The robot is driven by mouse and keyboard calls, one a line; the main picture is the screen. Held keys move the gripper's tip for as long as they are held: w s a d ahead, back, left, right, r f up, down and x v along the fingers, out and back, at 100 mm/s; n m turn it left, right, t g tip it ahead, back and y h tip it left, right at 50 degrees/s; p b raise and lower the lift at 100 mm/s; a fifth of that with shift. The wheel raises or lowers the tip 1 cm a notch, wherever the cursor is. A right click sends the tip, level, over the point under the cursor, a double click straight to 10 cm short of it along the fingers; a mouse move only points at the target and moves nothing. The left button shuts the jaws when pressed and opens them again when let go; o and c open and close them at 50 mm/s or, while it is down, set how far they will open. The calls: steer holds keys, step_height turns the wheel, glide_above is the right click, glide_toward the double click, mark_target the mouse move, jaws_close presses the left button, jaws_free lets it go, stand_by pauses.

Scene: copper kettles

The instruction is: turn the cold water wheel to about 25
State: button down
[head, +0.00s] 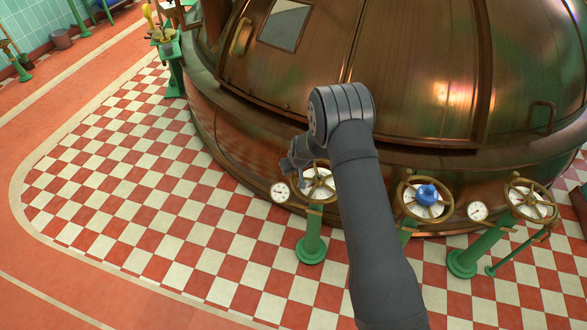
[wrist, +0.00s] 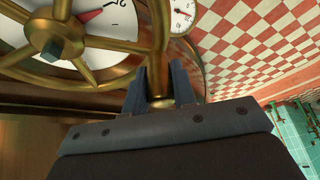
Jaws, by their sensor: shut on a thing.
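A brass handwheel (head: 334,183) stands on a green pedestal (head: 312,240), left of my forearm in the head view. My gripper (head: 300,160) is at its upper left rim. In the wrist view, my gripper (wrist: 158,88) is shut on the rim of this brass wheel (wrist: 157,40), near a spoke. Behind the spokes is a white dial (wrist: 118,22) with a red pointer (wrist: 90,16). The dial is cut off by the frame, and I cannot read its value. No label shows which water this wheel serves.
A brass wheel with a blue knob (head: 427,194) and another brass wheel (head: 530,200) stand to the right. Small round gauges (head: 280,193) sit beside the wheels. The big copper kettle (head: 400,70) rises close behind. The checkered floor (head: 130,190) at left is clear.

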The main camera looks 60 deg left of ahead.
steer(key=shift+s+d, duration=0.1)
stand_by(0.3)
steer(key=c, duration=1.2)
jaws_free()
steer(key=v, duration=1.7)
steer(key=shift+r, duration=0.25)
steer(key=x, duration=1.7)
steer(key=shift+f, duration=0.25)
